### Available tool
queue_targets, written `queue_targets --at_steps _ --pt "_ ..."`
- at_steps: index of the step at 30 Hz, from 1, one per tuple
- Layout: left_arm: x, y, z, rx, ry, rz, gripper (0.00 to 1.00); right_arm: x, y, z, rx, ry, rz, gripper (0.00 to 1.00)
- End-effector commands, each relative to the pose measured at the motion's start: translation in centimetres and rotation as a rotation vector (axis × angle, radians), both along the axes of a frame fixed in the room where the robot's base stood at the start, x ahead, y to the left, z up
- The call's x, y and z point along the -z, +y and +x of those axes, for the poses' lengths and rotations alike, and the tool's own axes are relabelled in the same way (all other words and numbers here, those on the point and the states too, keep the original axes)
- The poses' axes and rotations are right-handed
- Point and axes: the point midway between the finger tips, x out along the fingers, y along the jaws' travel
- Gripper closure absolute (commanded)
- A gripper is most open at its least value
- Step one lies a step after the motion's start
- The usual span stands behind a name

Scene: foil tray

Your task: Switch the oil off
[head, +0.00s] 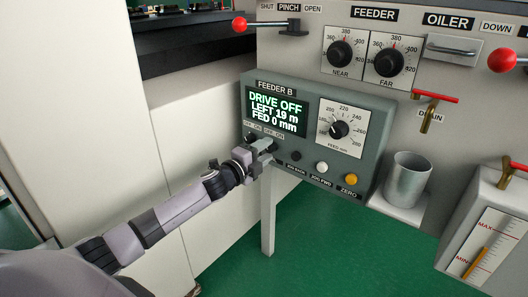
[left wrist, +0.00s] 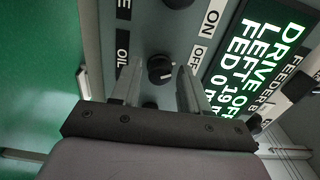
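The grey feeder box (head: 308,100) has a screen reading "DRIVE OFF, LEFT 19 m, FED 0 mm" and small OFF/ON rotary switches beneath it. The left wrist view shows a dark round switch (left wrist: 160,70) beside an "OIL" label (left wrist: 122,52), with a small white mark on its face. My left gripper (head: 264,149) is at the box's lower front and hides part of the switch row in the head view. In the left wrist view its open fingers (left wrist: 160,82) stand either side of the oil switch, with gaps visible. My right gripper is out of view.
A second dark switch (left wrist: 178,3) is close by at the wrist view's top edge. Dark, white and yellow buttons (head: 350,180) line the box's lower front. A metal cup (head: 408,182) stands right of the box. Red-handled valves (head: 434,97) stick out of the machine.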

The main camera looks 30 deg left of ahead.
Motion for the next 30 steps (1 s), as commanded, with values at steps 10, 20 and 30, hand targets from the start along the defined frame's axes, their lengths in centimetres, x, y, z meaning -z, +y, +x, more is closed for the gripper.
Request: queue_targets --at_steps 10,20,30 --pt "0.0 0.0 -0.1 0.000 0.000 0.002 0.44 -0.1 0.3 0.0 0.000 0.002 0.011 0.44" --pt "0.0 0.2 -2.9 0.000 0.003 0.003 0.44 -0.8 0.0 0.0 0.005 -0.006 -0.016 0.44" --pt "0.0 0.5 -6.4 0.000 0.002 0.001 0.44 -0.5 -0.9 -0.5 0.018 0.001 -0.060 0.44"
